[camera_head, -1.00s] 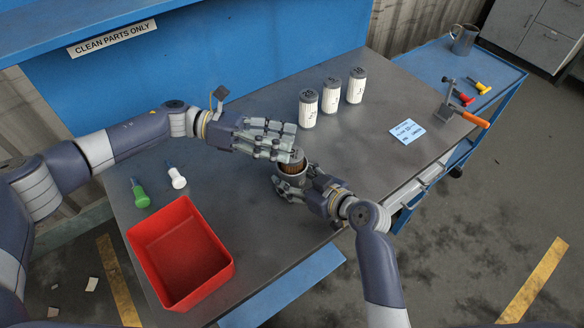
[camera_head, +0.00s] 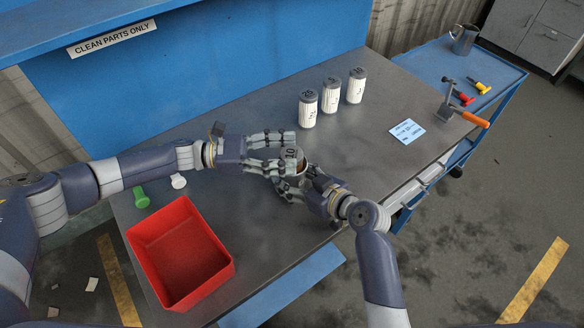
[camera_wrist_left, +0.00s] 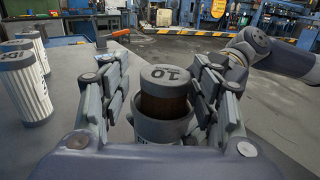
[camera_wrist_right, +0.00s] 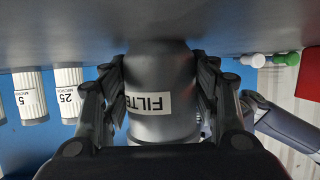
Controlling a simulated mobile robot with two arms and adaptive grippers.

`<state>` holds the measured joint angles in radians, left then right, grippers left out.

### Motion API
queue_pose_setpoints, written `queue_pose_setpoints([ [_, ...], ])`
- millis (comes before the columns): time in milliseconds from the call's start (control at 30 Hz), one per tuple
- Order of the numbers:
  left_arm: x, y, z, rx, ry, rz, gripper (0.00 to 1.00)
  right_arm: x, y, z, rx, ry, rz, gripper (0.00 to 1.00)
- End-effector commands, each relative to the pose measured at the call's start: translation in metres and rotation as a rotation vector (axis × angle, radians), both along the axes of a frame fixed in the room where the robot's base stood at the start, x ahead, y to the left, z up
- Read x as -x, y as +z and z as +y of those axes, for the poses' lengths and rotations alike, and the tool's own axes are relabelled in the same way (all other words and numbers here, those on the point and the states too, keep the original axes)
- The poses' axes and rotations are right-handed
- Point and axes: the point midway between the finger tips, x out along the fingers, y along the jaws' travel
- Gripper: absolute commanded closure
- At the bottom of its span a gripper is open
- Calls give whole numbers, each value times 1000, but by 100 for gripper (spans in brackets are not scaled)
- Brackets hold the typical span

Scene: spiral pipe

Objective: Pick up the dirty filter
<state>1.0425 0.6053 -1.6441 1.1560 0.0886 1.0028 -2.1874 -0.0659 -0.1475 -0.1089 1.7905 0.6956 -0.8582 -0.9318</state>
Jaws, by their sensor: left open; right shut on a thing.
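The dirty filter (camera_wrist_left: 165,95) has a brown body and a grey cap marked 10. It stands upright, partly inside a grey cylindrical housing (camera_wrist_right: 160,110) labelled "FILTE…"; its lower part is hidden inside. In the head view the cap (camera_head: 291,153) shows between my left fingers. My left gripper (camera_head: 285,156) is open, with fingers on both sides of the filter; I cannot tell whether they touch it. My right gripper (camera_head: 291,186) is shut on the housing from the right and holds it at the table.
Three white filters (camera_head: 331,95) stand at the back of the table (camera_head: 255,225). A red bin (camera_head: 180,253) sits front left, near green (camera_head: 140,197) and white (camera_head: 178,181) handled tools. A blue card (camera_head: 407,131) and a clamp with an orange handle (camera_head: 475,119) are at right.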

Motion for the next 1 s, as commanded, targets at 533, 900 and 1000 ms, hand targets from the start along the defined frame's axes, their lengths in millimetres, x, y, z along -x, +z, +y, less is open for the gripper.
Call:
queue_pose_setpoints([
  [533, 4, -6, -56, -2, 0, -2, 43, 1, -2, 0, 2, 1, 5, 76],
  [900, 4, -6, -57, -2, 1, 0, 73, 1, -2, -1, 3, 0, 4, 76],
  [1000, 4, -6, -57, -2, 1, 0, 87, 1, -2, -1, 3, 0, 4, 76],
])
